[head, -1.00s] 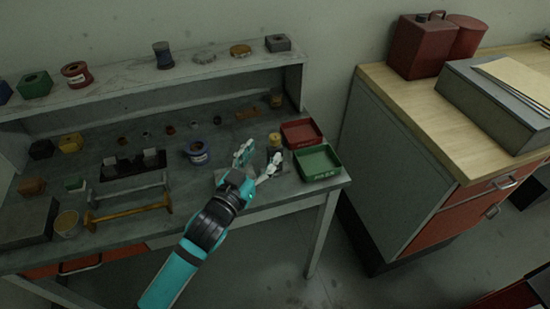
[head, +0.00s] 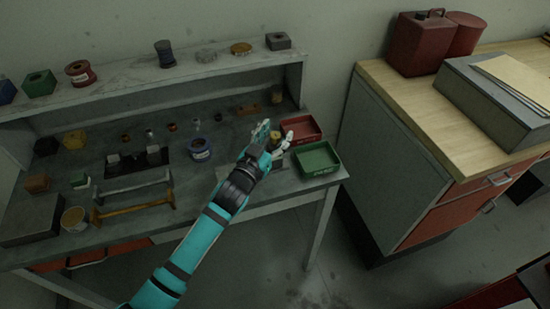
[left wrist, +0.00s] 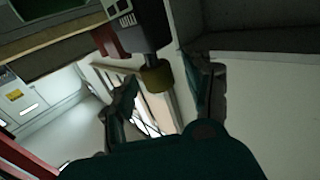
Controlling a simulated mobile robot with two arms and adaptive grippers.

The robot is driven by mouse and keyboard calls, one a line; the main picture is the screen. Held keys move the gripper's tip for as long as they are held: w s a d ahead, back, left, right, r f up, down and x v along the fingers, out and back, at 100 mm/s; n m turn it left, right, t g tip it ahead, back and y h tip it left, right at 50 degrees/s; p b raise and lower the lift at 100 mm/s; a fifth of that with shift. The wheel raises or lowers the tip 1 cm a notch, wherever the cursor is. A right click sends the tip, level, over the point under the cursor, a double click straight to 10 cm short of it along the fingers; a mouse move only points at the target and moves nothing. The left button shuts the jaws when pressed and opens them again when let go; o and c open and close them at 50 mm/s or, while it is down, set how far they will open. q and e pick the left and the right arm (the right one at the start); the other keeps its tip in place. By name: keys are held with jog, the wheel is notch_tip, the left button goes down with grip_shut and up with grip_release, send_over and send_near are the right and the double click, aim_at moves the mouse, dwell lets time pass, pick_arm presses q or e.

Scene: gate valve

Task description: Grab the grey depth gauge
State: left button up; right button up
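My left gripper (head: 276,133) is open at the right end of the workbench (head: 228,203), beside the trays. A small upright piece with a yellow top (head: 275,138) shows between its fingers in the head view. In the left wrist view, a dark grey body with pale markings (left wrist: 128,22), an olive-yellow cylinder (left wrist: 156,77) and a thin grey rod (left wrist: 172,105) appear in line between the open fingers (left wrist: 165,95). This looks like the grey depth gauge, though I cannot be sure. A gap shows on both sides, and the gripper hides much of it in the head view. My right gripper is not in view.
A red tray (head: 300,124) and a green tray (head: 317,160) stand close to the right of the gripper. A blue spool (head: 200,150) and several small parts lie to its left. A raised shelf (head: 125,83) runs along the back. A wooden-topped cabinet (head: 425,110) stands right.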

pick_arm(q)
grip_shut()
jog(key=shift+r, duration=0.1)
dwell(0.6)
